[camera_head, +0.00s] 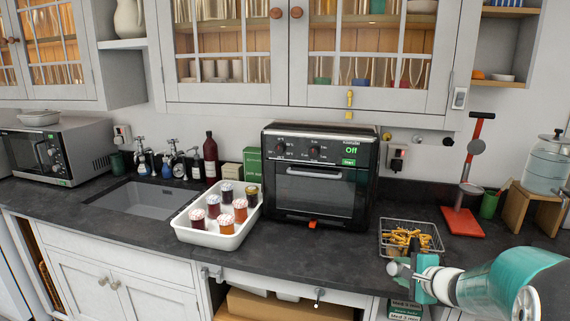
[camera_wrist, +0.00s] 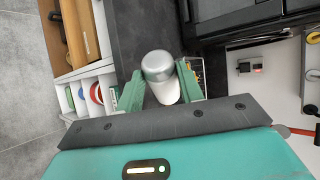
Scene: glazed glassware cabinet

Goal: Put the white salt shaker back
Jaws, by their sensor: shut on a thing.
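The white salt shaker (camera_wrist: 163,90) has a silver domed cap and sits between my green fingers in the wrist view. My gripper (camera_wrist: 160,82) is shut on it. In the head view my gripper (camera_head: 420,283) is at the lower right, by the counter's front edge, and the shaker (camera_head: 399,270) pokes out to its left. The shaker looks tilted there, held apart from other things. Its lower part is hidden by the fingers.
A wire basket (camera_head: 411,252) with yellow-orange items is just behind my gripper. A black toaster oven (camera_head: 318,175) and a white tray of jars (camera_head: 190,234) stand further left. A red press (camera_head: 463,222) stands at right. The dark counter (camera_head: 300,258) is bare before the oven.

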